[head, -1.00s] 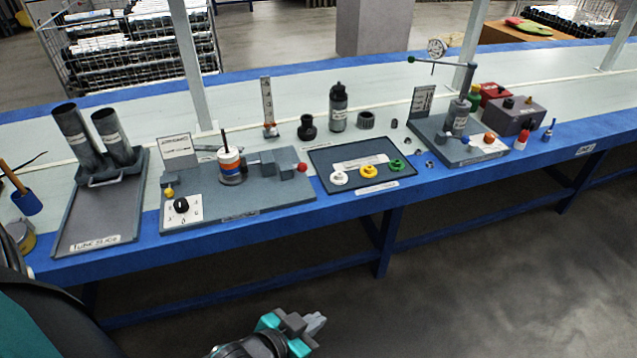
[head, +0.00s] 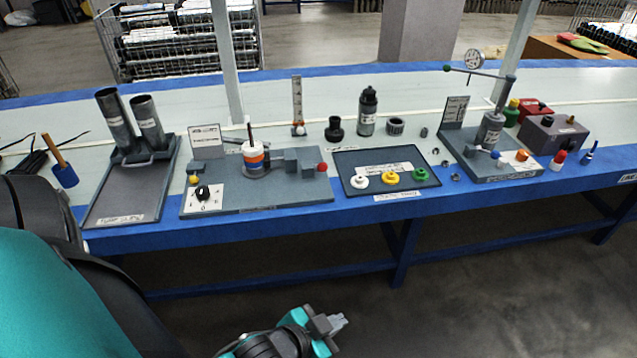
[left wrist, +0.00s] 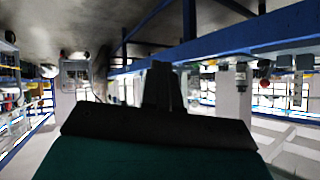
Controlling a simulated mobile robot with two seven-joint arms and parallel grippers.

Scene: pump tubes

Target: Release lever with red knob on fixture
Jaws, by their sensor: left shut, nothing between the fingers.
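The fixture (head: 285,198) is a grey plate near the front edge of the bench, left of centre. Its red knob (head: 321,168) sits at the right end of the grey clamp block (head: 299,161). A white cylinder with orange and blue bands (head: 254,158) stands upright on the fixture beside the block. My left gripper (head: 338,323) is shut and empty, in front of the bench and apart from the fixture. In the left wrist view the gripper (left wrist: 162,85) shows dark against the background. My right gripper is not in view.
A tray (head: 436,182) with white, yellow and green rings lies right of the fixture. A tube rack tray (head: 105,207) with two grey tubes stands left. A press with a gauge (head: 490,130) stands at the right. The floor before the bench is clear.

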